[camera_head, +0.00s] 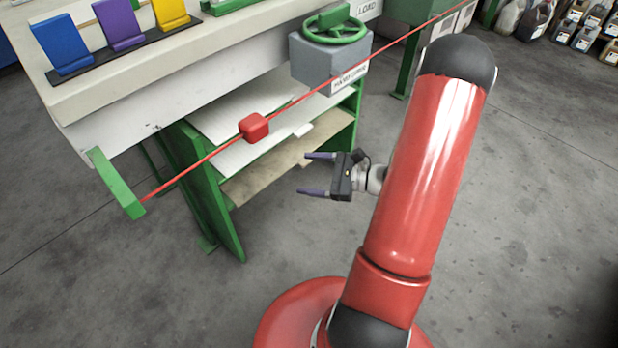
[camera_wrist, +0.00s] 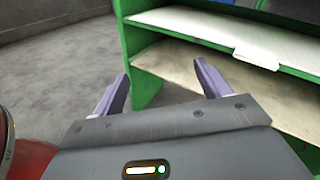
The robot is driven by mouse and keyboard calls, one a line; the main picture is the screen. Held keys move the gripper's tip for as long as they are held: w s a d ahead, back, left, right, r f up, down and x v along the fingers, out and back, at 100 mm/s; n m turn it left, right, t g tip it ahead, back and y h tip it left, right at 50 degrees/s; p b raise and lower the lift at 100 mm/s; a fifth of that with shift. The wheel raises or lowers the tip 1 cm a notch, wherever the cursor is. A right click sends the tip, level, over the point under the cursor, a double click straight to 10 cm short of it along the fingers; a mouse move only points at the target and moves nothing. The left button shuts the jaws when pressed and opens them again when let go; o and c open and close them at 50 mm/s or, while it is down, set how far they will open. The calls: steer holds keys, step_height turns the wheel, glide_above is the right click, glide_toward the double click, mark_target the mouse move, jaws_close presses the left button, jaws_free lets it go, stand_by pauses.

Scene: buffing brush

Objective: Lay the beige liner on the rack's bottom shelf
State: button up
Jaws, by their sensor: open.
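The rack (camera_head: 213,192) is a green frame with several levels under the bench. A beige sheet-like surface (camera_head: 285,167) lies flat at its lowest visible level; I take it for the liner, but cannot tell it surely from a bare shelf. In the wrist view this beige surface (camera_wrist: 220,88) runs behind my right finger. My gripper (camera_head: 308,173) is open and empty just outside the rack's open front, to the right of the beige surface. In the wrist view, the gripper's fingers (camera_wrist: 160,75) stand apart near the green rack post (camera_wrist: 143,60).
White sheets (camera_head: 240,150) lie on the levels above, one with a projecting white tab (camera_head: 303,130). A red cord with a red block (camera_head: 254,127) crosses before the rack. A grey box with a green handwheel (camera_head: 330,55) hangs from the bench. Floor at the front is clear.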

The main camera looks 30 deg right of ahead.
steer(key=s+a+r+n+g+h, duration=0.4)
steer(key=s+a+r+n+g, duration=0.55)
steer(key=a+n, duration=0.35)
steer(key=s+d+r+n+t+h, duration=0.3)
steer(key=s+r+n+h, duration=0.3)
steer(key=r, duration=0.5)
steer(key=n+t+h, duration=0.1)
steer(key=n+h, duration=0.1)
steer(key=n, duration=0.1)
steer(key=shift+s+n+h, duration=0.25)
steer(key=shift+n+h, duration=0.05)
steer(key=shift+h, duration=0.1)
steer(key=shift+d+t, duration=0.1)
steer(key=shift+t, duration=0.15)
